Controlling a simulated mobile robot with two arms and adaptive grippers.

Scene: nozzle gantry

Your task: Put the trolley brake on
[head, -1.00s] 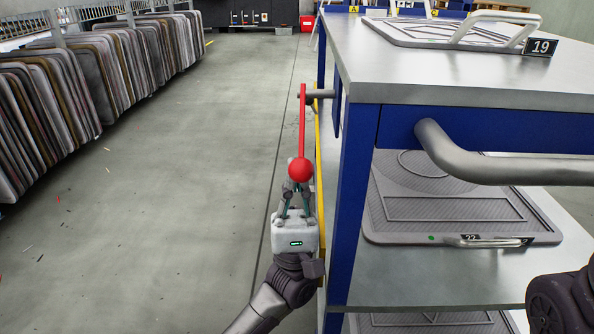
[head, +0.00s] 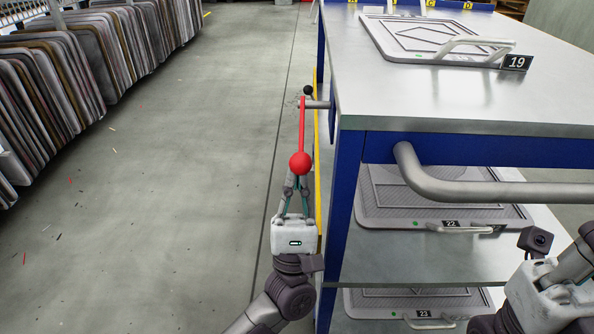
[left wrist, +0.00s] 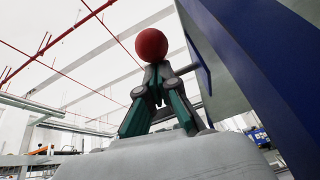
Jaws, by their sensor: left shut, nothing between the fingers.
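The trolley (head: 348,190) is blue-framed with a grey metal top, on the right in the head view. The brake lever is a red bar (head: 302,125) on a grey shaft (head: 316,104) at the trolley's left side. Its red ball knob (head: 301,162) is at the near end and also shows in the left wrist view (left wrist: 151,45). My left gripper (head: 298,180) is shut and empty, its fingertips right at the ball; I cannot tell whether they touch it. My right gripper (head: 548,288) is partly in view at lower right; its fingers cannot be made out.
A curved grey handle (head: 480,190) sticks out of the trolley's near end. Grey plates lie on its top (head: 430,40) and shelves. A yellow strip (head: 317,150) runs along its left side. A rack of panels (head: 60,75) stands at left.

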